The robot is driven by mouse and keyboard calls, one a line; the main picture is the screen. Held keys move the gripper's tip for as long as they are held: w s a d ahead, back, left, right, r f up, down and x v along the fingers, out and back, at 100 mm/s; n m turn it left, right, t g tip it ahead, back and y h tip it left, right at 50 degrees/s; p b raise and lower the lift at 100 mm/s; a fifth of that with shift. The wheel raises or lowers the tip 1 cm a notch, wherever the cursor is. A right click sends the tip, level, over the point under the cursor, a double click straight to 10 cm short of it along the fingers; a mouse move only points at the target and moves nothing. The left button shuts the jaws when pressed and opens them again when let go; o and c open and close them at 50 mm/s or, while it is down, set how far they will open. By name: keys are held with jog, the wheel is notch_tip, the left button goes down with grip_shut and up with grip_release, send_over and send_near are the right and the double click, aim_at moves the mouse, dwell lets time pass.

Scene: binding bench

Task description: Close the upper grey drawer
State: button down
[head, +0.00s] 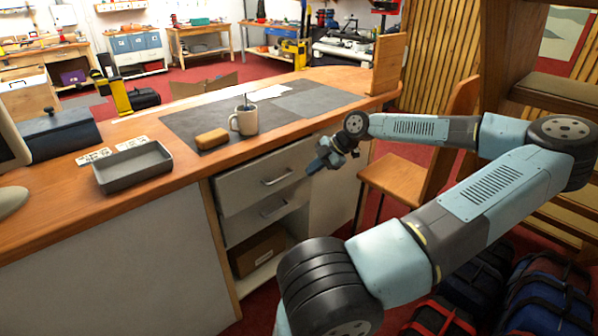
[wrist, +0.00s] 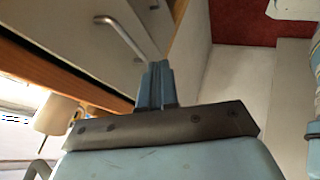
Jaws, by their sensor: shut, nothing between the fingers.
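The upper grey drawer (head: 250,187) is in the desk front in the head view, below the worktop. Its front seems to stand slightly forward of the lower drawer (head: 240,226), but how far is hard to tell. Its bar handle (head: 278,181) faces out and also shows in the wrist view (wrist: 122,36). My gripper (head: 318,165) is at the right end of the upper drawer front, just under the worktop edge. In the wrist view its fingers (wrist: 155,68) are together and empty, near the handle's end. I cannot tell whether they touch the drawer.
A mug (head: 244,121), a brown block (head: 212,139) and a grey tray (head: 133,168) are on the worktop. An open shelf with a brown box (head: 257,250) is below the drawers. A wooden chair (head: 400,176) stands right of my gripper. Bags lie on the floor.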

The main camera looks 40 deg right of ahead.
jog(key=w+a+f, duration=0.3)
jog(key=w+f, duration=0.3)
jog(key=w, duration=0.2)
jog(key=shift+f, duration=0.25)
jog(key=shift+a, duration=0.1)
